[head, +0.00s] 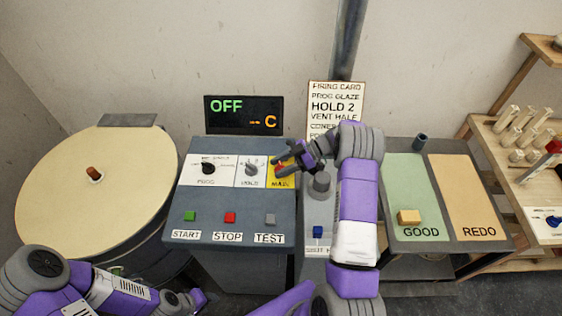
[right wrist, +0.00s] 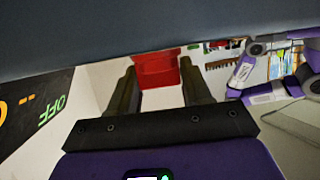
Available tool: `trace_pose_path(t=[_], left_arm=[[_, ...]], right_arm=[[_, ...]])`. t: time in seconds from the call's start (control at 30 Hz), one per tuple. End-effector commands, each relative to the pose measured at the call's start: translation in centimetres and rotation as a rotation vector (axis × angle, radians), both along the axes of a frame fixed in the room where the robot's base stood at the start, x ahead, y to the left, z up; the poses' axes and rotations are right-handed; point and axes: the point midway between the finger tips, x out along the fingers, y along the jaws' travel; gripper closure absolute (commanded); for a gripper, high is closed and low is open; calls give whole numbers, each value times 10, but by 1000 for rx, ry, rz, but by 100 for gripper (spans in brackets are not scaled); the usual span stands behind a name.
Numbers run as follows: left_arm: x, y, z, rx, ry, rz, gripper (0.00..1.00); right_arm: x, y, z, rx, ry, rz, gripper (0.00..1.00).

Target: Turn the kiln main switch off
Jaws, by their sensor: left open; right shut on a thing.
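The red main switch (head: 279,173) sits on the yellow MAIN plate (head: 283,184) at the right of the grey kiln control panel (head: 235,222). My right gripper (head: 280,165) is shut on the switch and partly hides it in the head view. The red handle (right wrist: 157,70) shows between the two fingers in the right wrist view. The display (head: 243,114) above the panel reads OFF and "-- C"; it also shows in the right wrist view (right wrist: 40,105). My left gripper (head: 190,302) is open and low at the bottom left, away from the panel.
The PROG knob (head: 208,168) and HOLD knob (head: 251,169) sit left of the switch. START, STOP and TEST buttons line the panel front. The round kiln lid (head: 60,190) is at left. A GOOD/REDO tray (head: 446,238) and wooden rack (head: 525,185) stand at right.

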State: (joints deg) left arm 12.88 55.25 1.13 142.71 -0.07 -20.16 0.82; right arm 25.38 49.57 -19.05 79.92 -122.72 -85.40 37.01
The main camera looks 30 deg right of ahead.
Motion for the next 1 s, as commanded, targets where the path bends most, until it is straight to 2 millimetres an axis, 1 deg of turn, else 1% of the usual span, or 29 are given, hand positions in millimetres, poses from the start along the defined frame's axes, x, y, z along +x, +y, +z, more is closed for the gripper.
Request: trace_pose_path(t=[0.2, 0.5, 0.7, 1.0], left_arm=[[0, 0, -6, 0, 0, 0, 57], [0, 0, -18, 0, 0, 0, 57], [0, 0, -23, 0, 0, 0, 57], [0, 0, -24, 0, 0, 0, 57]], right_arm=[[1, 1, -4, -3, 1, 197, 82], [0, 1, -3, -1, 1, 391, 82], [0, 1, -2, 0, 0, 459, 82], [0, 1, -1, 2, 0, 490, 82]])
